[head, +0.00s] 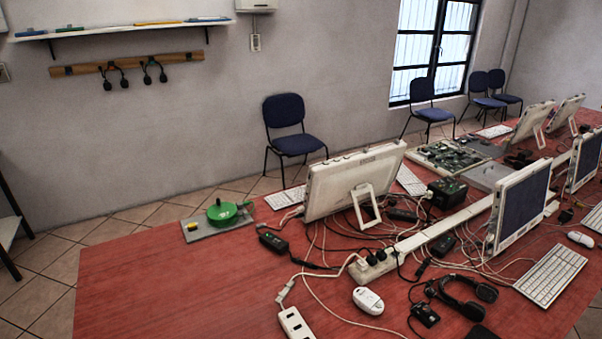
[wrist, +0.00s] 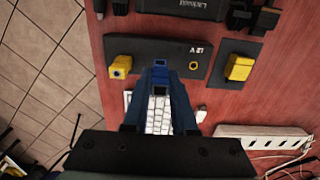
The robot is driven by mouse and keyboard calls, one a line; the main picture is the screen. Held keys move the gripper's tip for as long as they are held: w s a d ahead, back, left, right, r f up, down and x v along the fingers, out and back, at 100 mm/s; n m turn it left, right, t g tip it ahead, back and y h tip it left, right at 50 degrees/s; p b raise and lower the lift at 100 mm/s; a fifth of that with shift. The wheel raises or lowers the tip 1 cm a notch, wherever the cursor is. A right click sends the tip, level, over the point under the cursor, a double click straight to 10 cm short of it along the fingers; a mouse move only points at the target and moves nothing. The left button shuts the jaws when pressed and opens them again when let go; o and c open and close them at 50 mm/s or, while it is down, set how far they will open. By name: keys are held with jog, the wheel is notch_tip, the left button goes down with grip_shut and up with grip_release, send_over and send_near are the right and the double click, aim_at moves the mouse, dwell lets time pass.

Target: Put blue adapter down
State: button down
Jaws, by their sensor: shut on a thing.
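My gripper (wrist: 160,84) is in the wrist view only, its two dark fingers shut on a small blue block, the blue adapter (wrist: 160,72). The adapter is held at the fingertips and overlaps a dark panel (wrist: 215,52) marked "12 V". I cannot tell whether it touches the panel. A yellow block (wrist: 121,67) is at the panel's left end, and a small yellow ring (wrist: 194,65) is right of the adapter. The head view shows neither my gripper nor the blue adapter.
Another yellow block (wrist: 239,67) sits on a dark plate at the right. A white keyboard (wrist: 158,118) shows between my fingers. A white power strip (wrist: 265,139) is at lower right. Cables, monitors and a headset (head: 465,296) crowd the red table (head: 170,285); its front left is clear.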

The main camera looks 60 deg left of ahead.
jog(key=c, duration=1.4)
grip_release()
grip_shut()
